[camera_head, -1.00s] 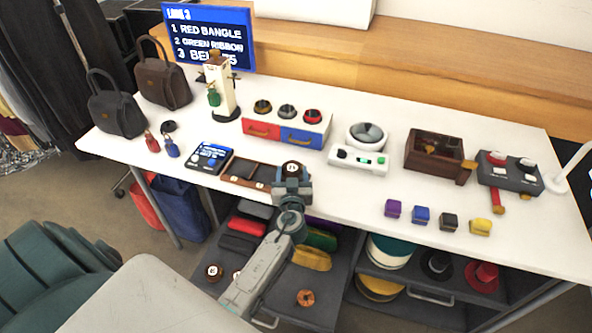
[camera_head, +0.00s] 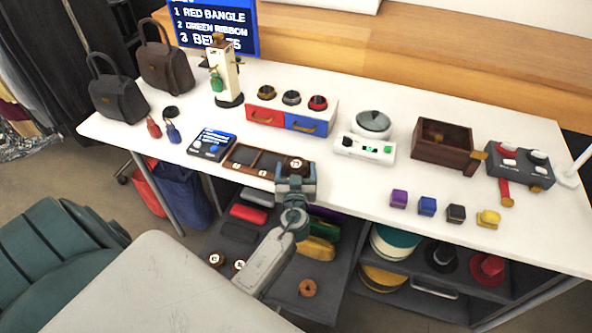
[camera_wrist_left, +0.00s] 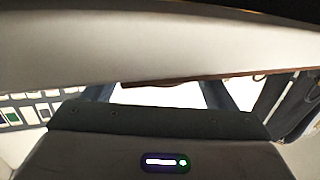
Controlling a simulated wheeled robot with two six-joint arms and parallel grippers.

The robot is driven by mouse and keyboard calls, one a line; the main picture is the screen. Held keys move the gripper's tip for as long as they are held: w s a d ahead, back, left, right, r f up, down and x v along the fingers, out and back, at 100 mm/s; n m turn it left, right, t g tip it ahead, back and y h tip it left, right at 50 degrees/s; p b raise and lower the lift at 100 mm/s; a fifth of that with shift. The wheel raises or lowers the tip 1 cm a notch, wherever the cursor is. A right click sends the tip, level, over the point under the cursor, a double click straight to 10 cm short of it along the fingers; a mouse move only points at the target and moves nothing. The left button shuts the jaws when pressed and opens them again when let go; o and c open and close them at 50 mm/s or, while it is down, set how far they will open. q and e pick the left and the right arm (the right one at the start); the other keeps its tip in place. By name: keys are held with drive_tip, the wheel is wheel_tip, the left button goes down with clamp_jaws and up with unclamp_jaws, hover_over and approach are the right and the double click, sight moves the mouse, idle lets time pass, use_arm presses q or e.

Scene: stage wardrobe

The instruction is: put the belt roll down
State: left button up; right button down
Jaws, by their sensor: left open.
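A dark brown belt roll (camera_head: 297,164) with a pale round label lies in the right-hand part of the wooden tray (camera_head: 235,166) at the table's front edge. My left gripper (camera_head: 295,182) is open, just in front of the roll and the tray's right end. Whether its fingers touch the roll cannot be told. In the left wrist view a brown edge (camera_wrist_left: 185,80) shows past the gripper, and the roll cannot be made out. More rolls lie in the open drawer below: two dark labelled ones (camera_head: 216,259) (camera_head: 239,265) and an orange one (camera_head: 308,288). My right gripper is out of view.
A blue-screened device (camera_head: 212,144) stands left of the tray, a white scale (camera_head: 366,148) to its right. Behind is a red and blue drawer box (camera_head: 290,119). Several coloured blocks (camera_head: 427,206) line the front right. Free white tabletop (camera_head: 345,185) lies right of the gripper.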

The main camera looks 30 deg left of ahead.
sight(296, 173)
use_arm(q)
drive_tip(key=shift+r, duration=0.2)
drive_tip(key=shift+s+d+f, duration=0.15)
drive_tip(key=shift+s, duration=0.05)
drive_tip(key=v, duration=0.1)
drive_tip(key=b+v, duration=0.1)
drive_tip(key=v, duration=0.1)
drive_tip(key=shift+s+f, duration=0.15)
drive_tip(key=shift+f, duration=0.1)
drive_tip(key=b+v, duration=0.3)
drive_tip(key=v, duration=0.5)
drive_tip(key=shift+r, duration=0.35)
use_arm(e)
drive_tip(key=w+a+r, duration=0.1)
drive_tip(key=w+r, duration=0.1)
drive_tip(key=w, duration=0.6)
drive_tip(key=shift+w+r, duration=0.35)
use_arm(q)
drive_tip(key=shift+s+d, duration=0.1)
drive_tip(key=shift+d, duration=0.05)
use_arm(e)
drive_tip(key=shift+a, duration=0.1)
